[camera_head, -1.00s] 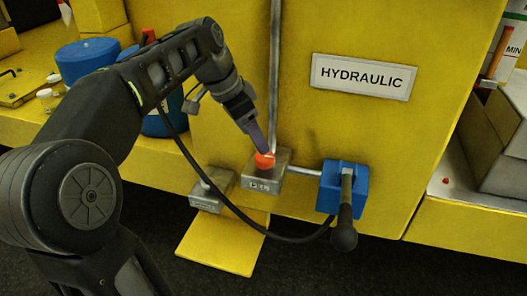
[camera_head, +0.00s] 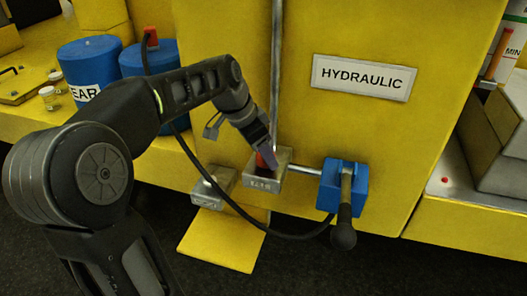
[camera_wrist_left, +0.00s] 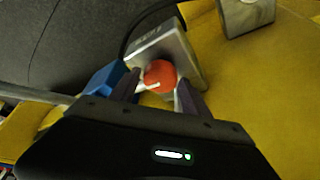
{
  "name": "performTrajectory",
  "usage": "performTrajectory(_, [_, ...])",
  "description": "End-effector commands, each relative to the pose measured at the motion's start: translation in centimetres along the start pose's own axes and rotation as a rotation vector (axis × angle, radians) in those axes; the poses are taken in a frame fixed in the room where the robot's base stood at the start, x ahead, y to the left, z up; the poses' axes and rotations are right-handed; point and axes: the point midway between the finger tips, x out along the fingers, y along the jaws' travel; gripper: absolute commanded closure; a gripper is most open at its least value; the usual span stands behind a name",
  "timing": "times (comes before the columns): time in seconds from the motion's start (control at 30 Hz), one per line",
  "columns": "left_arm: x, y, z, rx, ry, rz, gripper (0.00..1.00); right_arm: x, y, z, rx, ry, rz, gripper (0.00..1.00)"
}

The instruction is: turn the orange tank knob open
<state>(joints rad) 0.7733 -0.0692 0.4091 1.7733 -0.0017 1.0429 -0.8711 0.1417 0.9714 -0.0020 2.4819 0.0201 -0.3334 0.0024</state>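The orange knob (camera_head: 264,161) sits on the top face of a grey metal block (camera_head: 262,181) on the yellow hydraulic cabinet. In the left wrist view the knob (camera_wrist_left: 160,76) is round, with a pale pointer at its lower left. My left gripper (camera_head: 270,158) is at the knob and partly covers it in the head view. In the left wrist view the left gripper (camera_wrist_left: 157,88) has its two purple-grey fingers apart, one on either side of the knob. A gap shows at the left finger; contact at the right finger is unclear. My right gripper is not in view.
A blue valve block (camera_head: 331,187) with a black-ended lever (camera_head: 344,225) stands right of the metal block. A second grey block (camera_head: 209,190) is at the left. A vertical pipe (camera_head: 276,70) rises behind the gripper. Blue tanks (camera_head: 88,63) stand at the back left.

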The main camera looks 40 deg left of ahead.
Motion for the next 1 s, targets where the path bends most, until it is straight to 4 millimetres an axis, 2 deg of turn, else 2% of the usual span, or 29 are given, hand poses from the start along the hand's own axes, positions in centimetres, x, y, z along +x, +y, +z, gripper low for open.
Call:
performTrajectory(0.07, [-0.02,-0.01,0.00,0.000,0.000,0.000,0.53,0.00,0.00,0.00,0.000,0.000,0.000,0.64])
performTrajectory(0.6, [-0.04,-0.01,-0.01,0.000,0.000,0.000,0.96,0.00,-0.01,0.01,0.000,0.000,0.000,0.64])
performTrajectory(1.0, [0.08,0.05,0.02,-0.052,0.001,-0.023,0.96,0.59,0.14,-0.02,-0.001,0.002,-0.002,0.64])
